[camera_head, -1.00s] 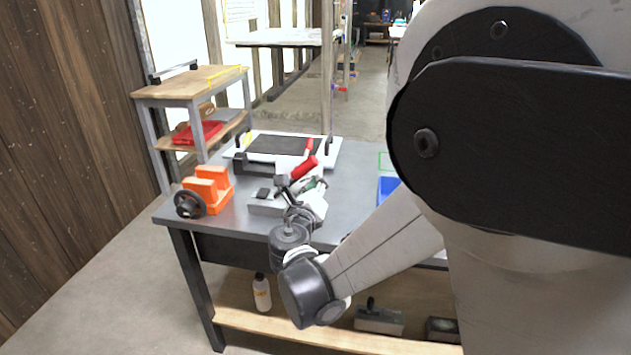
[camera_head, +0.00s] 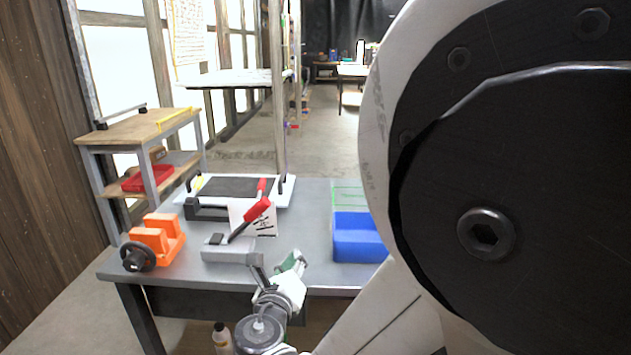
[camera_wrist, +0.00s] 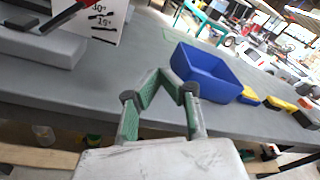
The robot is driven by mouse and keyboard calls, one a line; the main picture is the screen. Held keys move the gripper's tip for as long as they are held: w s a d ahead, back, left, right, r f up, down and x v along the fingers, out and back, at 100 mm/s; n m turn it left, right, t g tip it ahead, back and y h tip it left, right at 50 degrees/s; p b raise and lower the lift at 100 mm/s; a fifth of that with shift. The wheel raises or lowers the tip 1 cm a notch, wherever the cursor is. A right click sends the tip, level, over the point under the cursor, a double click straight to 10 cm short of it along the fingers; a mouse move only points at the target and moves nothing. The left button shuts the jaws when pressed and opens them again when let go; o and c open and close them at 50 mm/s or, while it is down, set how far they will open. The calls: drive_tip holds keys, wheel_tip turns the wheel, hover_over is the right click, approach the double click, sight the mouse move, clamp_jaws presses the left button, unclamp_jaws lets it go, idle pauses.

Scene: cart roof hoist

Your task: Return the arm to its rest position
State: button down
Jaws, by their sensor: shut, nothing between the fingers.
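My gripper (camera_head: 277,257) is at the front edge of the grey workbench (camera_head: 312,215), in front of a grey block tool with a red-handled lever (camera_head: 228,250). In the wrist view the green-padded fingers of my gripper (camera_wrist: 160,74) meet at their tips, with nothing held between them. The gripper is apart from the lever tool, which shows at the upper left of the wrist view (camera_wrist: 45,45). My large arm links hide the right side of the head view.
A blue bin (camera_head: 358,238) stands on the bench to the gripper's right. An orange vise (camera_head: 155,238) stands at the left. A white board with a dark mat (camera_head: 238,188) lies behind. Yellow-and-black items (camera_wrist: 280,104) lie right of the bin. A wooden shelf cart (camera_head: 140,125) stands back left.

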drive_tip(key=s+d+r+m+g+h+p, duration=0.1)
drive_tip(key=s+d+r+m+g+p, duration=0.15)
drive_tip(key=d+m, duration=0.7)
drive_tip(key=s+d+r+m+g+h+p, duration=0.1)
drive_tip(key=s+d+r+m+g+p, duration=0.2)
drive_tip(key=d+m, duration=0.7)
drive_tip(key=s+d+r+m+g+y+p, duration=0.2)
drive_tip(key=s+d+r+m, duration=0.2)
drive_tip(key=s+m, duration=0.4)
drive_tip(key=s+d+r+m+g+y+p, duration=0.2)
drive_tip(key=s+m, duration=0.6)
drive_tip(key=m, duration=0.5)
wheel_tip(320, 180, up, 2)
drive_tip(key=shift+d+r+m+p, duration=0.15)
drive_tip(key=shift+d+m+p, duration=0.2)
drive_tip(key=shift+d+p, duration=0.6)
